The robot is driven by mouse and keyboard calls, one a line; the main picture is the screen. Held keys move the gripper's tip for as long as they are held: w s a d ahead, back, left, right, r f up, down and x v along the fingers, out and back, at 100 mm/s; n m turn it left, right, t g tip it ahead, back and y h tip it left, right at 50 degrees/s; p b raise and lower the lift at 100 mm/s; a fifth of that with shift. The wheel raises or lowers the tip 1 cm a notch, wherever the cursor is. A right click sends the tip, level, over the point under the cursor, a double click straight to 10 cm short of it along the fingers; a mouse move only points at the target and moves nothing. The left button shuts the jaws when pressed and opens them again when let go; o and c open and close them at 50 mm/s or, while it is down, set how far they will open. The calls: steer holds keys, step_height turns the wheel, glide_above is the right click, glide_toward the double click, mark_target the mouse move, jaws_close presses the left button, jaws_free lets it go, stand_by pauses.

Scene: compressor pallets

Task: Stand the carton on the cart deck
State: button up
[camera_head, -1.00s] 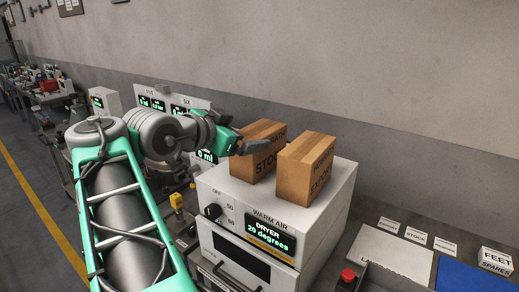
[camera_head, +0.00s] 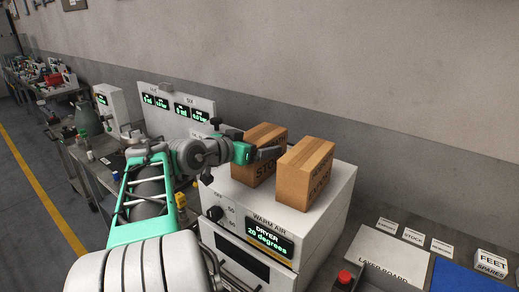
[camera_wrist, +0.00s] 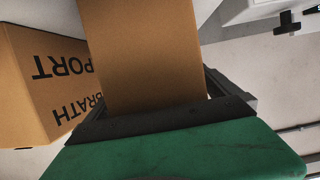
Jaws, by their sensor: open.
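Two brown cartons stand upright side by side on top of the white dryer (camera_head: 340,185). The left carton (camera_head: 258,170) has dark lettering starting "STO". The right carton (camera_head: 305,175) is also lettered; in the wrist view the lettered carton (camera_wrist: 40,85) shows "PORT" upside down. My gripper (camera_head: 268,153) is open at the left carton, its fingers partly overlapping it in the head view. In the wrist view a plain brown carton face (camera_wrist: 145,50) lies between the dark fingers of my gripper (camera_wrist: 155,98). Whether they touch it cannot be told. I cannot identify the cart deck with certainty.
The second carton stands close on the right. A display panel (camera_head: 165,110) stands behind my arm. A bench at right holds a layer board (camera_head: 385,258), several label cards, a blue mat (camera_head: 470,278), a feet spares box (camera_head: 491,262) and a red button (camera_head: 345,276). Floor is open at far left.

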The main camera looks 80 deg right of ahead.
steer(key=c, duration=1.9)
steer(key=shift+r, duration=0.1)
steer(key=shift+c, duration=0.7)
